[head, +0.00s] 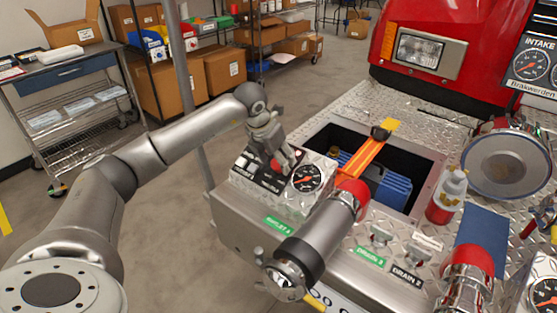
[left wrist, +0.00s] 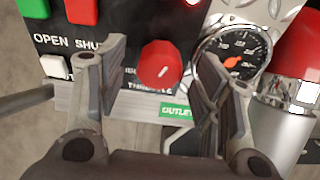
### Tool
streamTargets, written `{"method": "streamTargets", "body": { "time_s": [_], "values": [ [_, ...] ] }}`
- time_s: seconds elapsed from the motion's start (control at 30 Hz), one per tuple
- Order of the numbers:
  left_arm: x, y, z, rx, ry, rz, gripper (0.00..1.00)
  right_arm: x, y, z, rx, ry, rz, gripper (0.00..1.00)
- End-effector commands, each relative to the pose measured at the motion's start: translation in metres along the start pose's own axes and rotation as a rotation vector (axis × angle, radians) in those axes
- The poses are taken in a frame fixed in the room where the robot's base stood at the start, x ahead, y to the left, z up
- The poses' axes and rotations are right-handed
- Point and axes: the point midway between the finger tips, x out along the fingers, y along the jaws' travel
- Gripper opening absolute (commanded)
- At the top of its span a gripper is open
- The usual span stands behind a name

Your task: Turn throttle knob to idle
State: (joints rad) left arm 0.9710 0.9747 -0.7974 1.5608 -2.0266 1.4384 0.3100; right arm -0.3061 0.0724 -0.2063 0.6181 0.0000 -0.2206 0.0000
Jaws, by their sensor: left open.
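The throttle knob (left wrist: 159,64) is a round red knob on a black panel, with partly hidden lettering below it. It sits between the open fingers of my left gripper (left wrist: 155,85) in the left wrist view, apart from both fingers. In the head view my left gripper (head: 279,160) reaches down over the control box (head: 290,205), and red shows at its fingertips (head: 276,166). The gripper hides much of the panel there. Whether the fingers surround the knob in depth is hard to tell. My right gripper is not in view.
A round gauge (left wrist: 232,55) stands right of the knob. Green and red buttons (left wrist: 82,10) and a white switch (left wrist: 54,66) are to its left. A red-capped outlet pipe (head: 320,235) projects beside the box. An open bay (head: 415,170) lies behind.

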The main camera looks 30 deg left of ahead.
Motion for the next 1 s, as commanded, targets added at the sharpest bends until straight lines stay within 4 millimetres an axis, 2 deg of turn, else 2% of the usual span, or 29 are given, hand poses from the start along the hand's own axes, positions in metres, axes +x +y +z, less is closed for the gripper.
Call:
{"method": "streamTargets", "body": {
  "time_s": [0.17, 0.47, 0.8, 0.83, 1.0],
  "values": [
    [0.014, 0.0, 0.0, 0.0, 0.0, 0.0, 0.6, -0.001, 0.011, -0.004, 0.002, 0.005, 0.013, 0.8],
    [0.016, 0.0, 0.0, 0.0, 0.0, 0.0, 0.6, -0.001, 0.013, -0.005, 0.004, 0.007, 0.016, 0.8],
    [0.016, 0.0, 0.0, 0.0, 0.0, 0.0, 0.16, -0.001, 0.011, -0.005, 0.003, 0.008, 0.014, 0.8],
    [0.016, 0.0, 0.0, 0.0, 0.0, 0.0, 0.14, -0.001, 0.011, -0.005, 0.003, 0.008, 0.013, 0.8],
    [0.016, 0.0, 0.0, -0.009, 0.0, -0.001, 0.14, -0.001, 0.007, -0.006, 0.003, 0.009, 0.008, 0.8]
  ]
}}
